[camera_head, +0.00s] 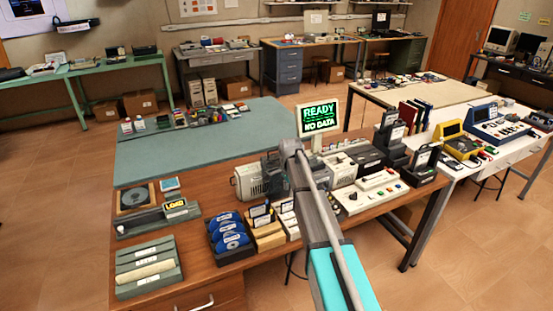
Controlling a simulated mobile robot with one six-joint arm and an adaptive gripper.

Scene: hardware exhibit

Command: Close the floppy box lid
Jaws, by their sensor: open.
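I cannot tell for certain which thing is the floppy box. A tan open holder (268,241) with several upright floppy-like cards stands at the front middle of the brown wooden bench (205,190). A dark upright case (424,163) stands at the bench's right end, and I cannot make out whether it has a lid. My arm reaches in from the bottom right over the bench, just right of the tan holder. My gripper does not show; the arm's visible end is above the middle of the bench and hides part of what lies behind it.
A dark tray (233,256) of blue discs is left of the tan holder. A grey rack (148,281) stands at the front left. A READY monitor (320,116), a grey motor-like cylinder (247,182) and a button panel (368,195) crowd the bench. Floor (490,265) is clear at right.

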